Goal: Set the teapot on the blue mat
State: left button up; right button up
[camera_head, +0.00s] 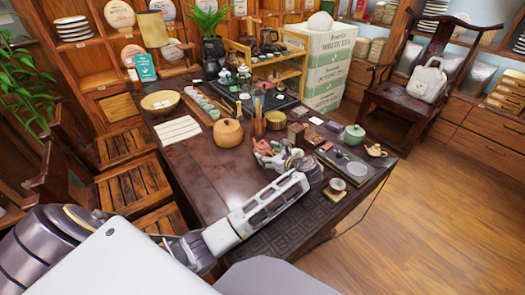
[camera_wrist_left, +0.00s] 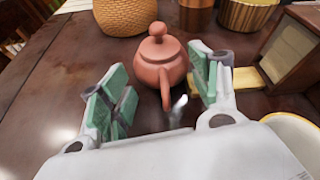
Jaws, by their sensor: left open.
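A reddish clay teapot (camera_wrist_left: 160,62) with a round knob lid stands upright on the dark table, with its handle side toward me. In the head view the teapot (camera_head: 262,147) is partly covered by my left gripper (camera_head: 277,158). In the left wrist view my left gripper (camera_wrist_left: 160,92) is open, with green pads on both sides. The teapot's handle reaches toward the gap between the fingers, and its body sits just beyond. I see no clear grip on it. I cannot make out a blue mat in either view. My right gripper is not in view.
A woven round pot (camera_head: 227,132) stands behind the teapot. A dark tray (camera_head: 352,168), a green pot (camera_head: 353,135) and a small brown teapot (camera_head: 376,150) are to the right. A striped cloth (camera_head: 177,130) lies to the left. The table's front left is bare.

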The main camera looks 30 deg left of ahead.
pick_arm(q)
grip_shut()
dwell(0.5)
